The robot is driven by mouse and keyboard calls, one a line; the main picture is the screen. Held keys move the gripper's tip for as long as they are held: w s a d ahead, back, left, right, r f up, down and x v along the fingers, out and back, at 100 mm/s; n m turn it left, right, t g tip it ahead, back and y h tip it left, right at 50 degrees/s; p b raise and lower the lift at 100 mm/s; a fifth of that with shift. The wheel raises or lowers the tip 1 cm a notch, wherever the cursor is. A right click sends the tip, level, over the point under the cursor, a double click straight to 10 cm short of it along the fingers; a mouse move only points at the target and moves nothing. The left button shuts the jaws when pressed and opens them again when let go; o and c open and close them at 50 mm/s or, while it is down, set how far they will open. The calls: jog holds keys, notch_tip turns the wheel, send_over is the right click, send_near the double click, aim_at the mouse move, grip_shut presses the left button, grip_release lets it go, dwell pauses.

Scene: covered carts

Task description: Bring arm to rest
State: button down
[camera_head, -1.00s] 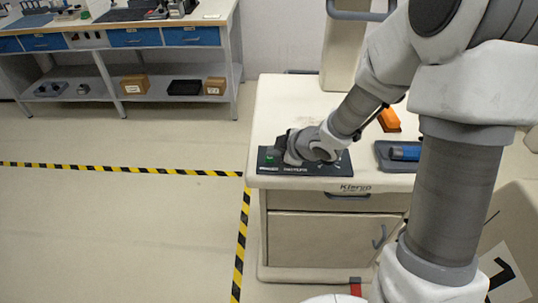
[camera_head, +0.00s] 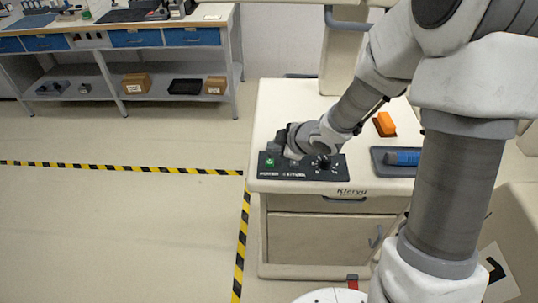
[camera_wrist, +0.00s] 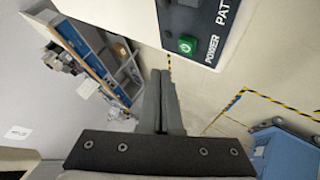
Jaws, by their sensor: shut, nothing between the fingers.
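My gripper (camera_head: 281,138) hangs just above the left part of the cart's black control panel (camera_head: 301,174). In the wrist view, the gripper's two dark fingers (camera_wrist: 161,78) lie together, shut and empty. The panel's green POWER button (camera_head: 270,162) is uncovered and also shows in the wrist view (camera_wrist: 186,44), to the right of the fingers and apart from them. My arm reaches in from the right over the cart (camera_head: 280,105) and hides part of its top.
An orange block (camera_head: 384,124) and a dark tray (camera_head: 380,166) with a blue item (camera_head: 404,158) are on the cart top near my arm. A workbench (camera_head: 175,45) stands at the back left. The floor left of the cart, with striped tape (camera_head: 120,168), is clear.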

notch_tip(320, 180, up, 3)
jog(key=shift+f+p, duration=0.15)
jog(key=shift+p, duration=0.75)
jog(key=s+d+r+m+t+h, duration=0.1)
jog(key=s+d+r+m+h, duration=0.3)
jog(key=d+r, duration=0.3)
jog(key=s+d+r+m+h, duration=0.2)
jog(key=d+r+m+h, duration=0.1)
jog(key=d+r+m, duration=0.3)
jog(key=s+r+m+g, duration=0.1)
jog(key=s+r+m, duration=0.2)
jog(key=s, duration=0.6)
jog(key=s+r+m+g+y, duration=0.1)
jog(key=s+r+m, duration=0.2)
jog(key=s, duration=0.6)
jog(key=shift+s+d+r+m, duration=0.15)
jog(key=shift+r+m, duration=0.05)
jog(key=shift+m, duration=0.3)
